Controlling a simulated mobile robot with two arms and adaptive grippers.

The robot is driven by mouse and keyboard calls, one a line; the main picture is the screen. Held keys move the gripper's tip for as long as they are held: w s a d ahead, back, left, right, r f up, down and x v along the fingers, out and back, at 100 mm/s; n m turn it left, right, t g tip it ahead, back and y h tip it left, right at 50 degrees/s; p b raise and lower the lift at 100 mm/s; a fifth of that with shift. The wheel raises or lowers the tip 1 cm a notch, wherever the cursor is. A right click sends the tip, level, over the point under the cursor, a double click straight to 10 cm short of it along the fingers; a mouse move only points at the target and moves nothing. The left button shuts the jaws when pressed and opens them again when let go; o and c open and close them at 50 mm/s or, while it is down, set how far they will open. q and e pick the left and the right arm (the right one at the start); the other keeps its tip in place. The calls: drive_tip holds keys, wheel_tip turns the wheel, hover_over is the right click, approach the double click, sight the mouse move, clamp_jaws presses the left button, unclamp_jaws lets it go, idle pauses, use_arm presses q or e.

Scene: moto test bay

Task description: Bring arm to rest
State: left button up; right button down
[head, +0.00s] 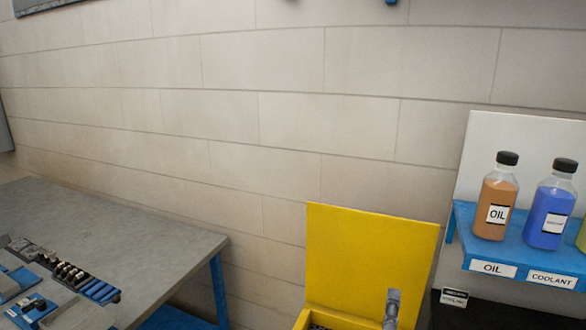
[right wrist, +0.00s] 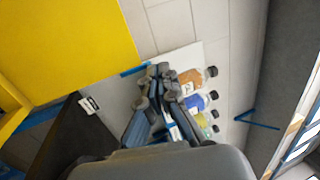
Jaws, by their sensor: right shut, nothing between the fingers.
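My right gripper (head: 392,297) shows only as a small grey tip at the bottom of the head view, in front of the yellow bin. In the right wrist view the right gripper (right wrist: 162,72) has its fingers together with nothing between them. It appears in front of the white panel with the bottles, apart from them as far as I can tell. The rest of the right arm is below the head view. My left gripper is not in view.
A yellow bin (head: 368,258) with a raised lid stands low in the middle. A blue shelf (head: 462,222) at right holds an oil bottle (head: 495,198), a coolant bottle (head: 550,206) and another bottle. A grey workbench (head: 130,232) with tools is at left.

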drive_tip(key=s+a+n+t+y, duration=0.25)
drive_tip(key=a+n+y, duration=0.65)
drive_tip(key=n+y, duration=0.45)
drive_tip(key=s+a+f+n+g+y, duration=0.3)
drive_tip(key=s+f+n+g, duration=0.3)
drive_tip(key=f+n+g, duration=0.35)
drive_tip(key=s+d+f+n+g+h, duration=0.1)
drive_tip(key=s+d+f+g+h, duration=0.85)
drive_tip(key=s+d+f, duration=0.65)
wheel_tip(320, 180, down, 27)
drive_tip(key=s+a+g+b, duration=0.1)
drive_tip(key=s, duration=0.1)
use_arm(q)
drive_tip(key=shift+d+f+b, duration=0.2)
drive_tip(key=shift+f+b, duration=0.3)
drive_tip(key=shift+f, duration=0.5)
use_arm(e)
drive_tip(key=s+d+f+g, duration=0.1)
drive_tip(key=s+d+f, duration=0.1)
drive_tip(key=s+f, duration=1.5)
drive_tip(key=shift+d+f+y, duration=0.3)
